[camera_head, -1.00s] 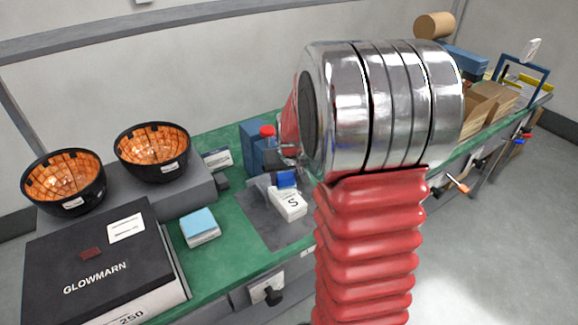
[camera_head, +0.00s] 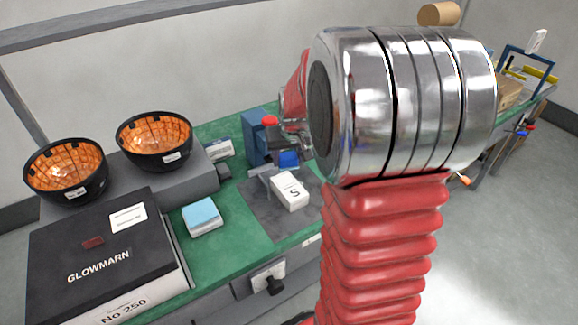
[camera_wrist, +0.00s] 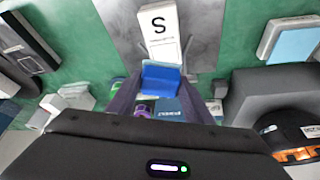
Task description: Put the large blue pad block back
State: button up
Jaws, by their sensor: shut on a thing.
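A saturated blue block (camera_wrist: 161,77) sits between the two fingertips of my gripper (camera_wrist: 160,94) in the wrist view. My gripper is shut on it. The same blue block (camera_head: 288,159) shows in the head view at the left edge of my arm, just behind a white box marked S (camera_head: 290,190). I cannot tell how high it is above the bench. A separate pad with a light blue top (camera_head: 202,213) lies on the green bench in front of the grey step. My arm hides part of the bench to the right.
The white box lies on a dark grey mat (camera_head: 262,216). A black GLOWMARN box (camera_head: 95,240) and two copper-lined bowls (camera_head: 155,138) (camera_head: 65,170) are at the left. A dark blue box (camera_head: 256,135) and a red-capped bottle (camera_head: 269,122) stand behind the block. Green bench (camera_head: 220,250) is bare around the pad.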

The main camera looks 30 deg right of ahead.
jog(key=w+a+f+n, duration=0.1)
jog(key=a, duration=0.6)
jog(key=w+a+f+n+y, duration=0.1)
jog(key=w+a+f+n, duration=0.1)
jog(key=a, duration=0.6)
jog(key=w+a+f+n, duration=0.1)
jog(key=w+a+f, duration=0.1)
jog(key=a, duration=0.6)
jog(key=shift+w+a+f+y, duration=0.1)
jog(key=shift+y, duration=0.3)
